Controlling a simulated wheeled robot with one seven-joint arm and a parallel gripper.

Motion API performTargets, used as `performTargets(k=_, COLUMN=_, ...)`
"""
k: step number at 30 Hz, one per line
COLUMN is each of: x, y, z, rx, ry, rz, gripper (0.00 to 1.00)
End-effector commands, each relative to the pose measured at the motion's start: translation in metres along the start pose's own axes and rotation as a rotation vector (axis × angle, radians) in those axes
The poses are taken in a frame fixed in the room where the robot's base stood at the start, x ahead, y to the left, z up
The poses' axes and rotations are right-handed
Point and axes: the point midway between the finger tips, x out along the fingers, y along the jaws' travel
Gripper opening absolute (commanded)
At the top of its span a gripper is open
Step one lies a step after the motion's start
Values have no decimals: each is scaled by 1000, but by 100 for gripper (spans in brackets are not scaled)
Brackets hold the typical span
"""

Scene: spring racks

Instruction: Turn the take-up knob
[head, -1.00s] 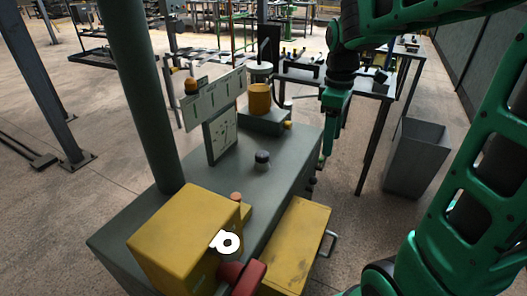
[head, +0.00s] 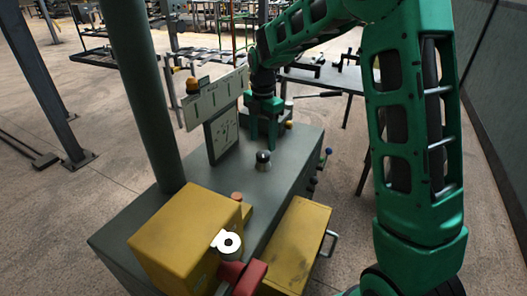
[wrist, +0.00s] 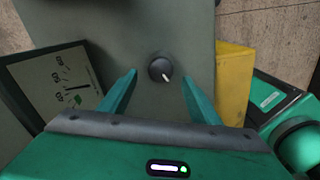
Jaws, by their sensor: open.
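The take-up knob (head: 263,161) is a small dark round knob on the grey-green bench top (head: 238,185). In the wrist view the knob (wrist: 160,68) shows a white pointer line slanting to the lower right. My gripper (head: 264,144) is open and points down, just behind and above the knob in the head view. In the wrist view its two green fingers (wrist: 159,78) appear on either side of the knob. I cannot tell the exact height between them, and no contact shows. A gauge panel (wrist: 60,88) with a needle is on the left.
A yellow box (head: 185,235) with a red handle (head: 243,277) stands at the bench's near end. A white panel (head: 215,98) on a post rises left of my gripper. A thick green column (head: 145,100) stands farther left. A lower yellow box (head: 297,240) sits right.

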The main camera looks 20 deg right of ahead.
Motion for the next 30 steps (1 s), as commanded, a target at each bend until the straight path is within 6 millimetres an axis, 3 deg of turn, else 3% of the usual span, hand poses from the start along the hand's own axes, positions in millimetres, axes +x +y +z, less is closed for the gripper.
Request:
performTargets(k=3, x=22, y=-1, z=0, rx=1, ry=1, rz=-4, gripper=57)
performTargets(k=9, x=46, y=-1, z=0, rx=2, ry=1, rz=-2, gripper=57)
performTargets(k=22, x=56, y=-1, z=1, rx=3, ry=0, rz=0, gripper=57)
performTargets(k=23, x=56, y=-1, z=1, rx=3, ry=0, rz=0, gripper=55)
performTargets(k=28, x=56, y=-1, z=0, rx=2, ry=0, rz=0, gripper=16)
performTargets(k=30, x=55, y=-4, z=8, rx=4, ry=-1, rz=1, gripper=16)
